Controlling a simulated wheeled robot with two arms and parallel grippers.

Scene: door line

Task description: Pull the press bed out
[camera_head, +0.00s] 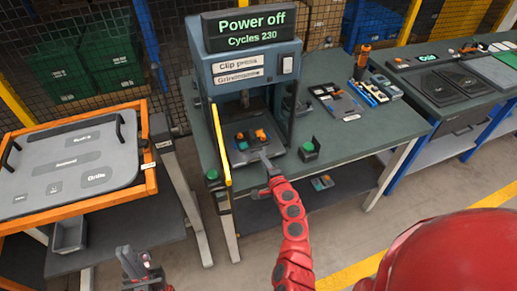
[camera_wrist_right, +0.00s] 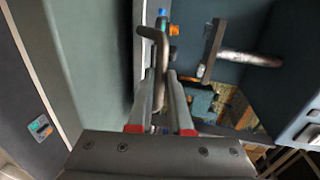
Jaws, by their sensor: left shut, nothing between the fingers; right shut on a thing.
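The blue-grey clip press (camera_head: 245,60) stands on a green bench, its display reading "Power off, Cycles 230". The press bed (camera_head: 243,157) is a dark plate low in the press opening, with orange and dark parts on it. My right gripper (camera_head: 266,163) is at the bed's front edge, shut on a grey bent handle; the handle also shows in the right wrist view (camera_wrist_right: 155,38). The fingers hide part of the handle. My left gripper (camera_head: 134,268) is low at the left, away from the press, shut and empty.
A yellow bar (camera_head: 221,145) stands at the press's left side, with a green button (camera_head: 212,175) by it. A small dark box with a green button (camera_head: 309,149) stands right of the bed. An orange-framed cart (camera_head: 146,160) is at the left.

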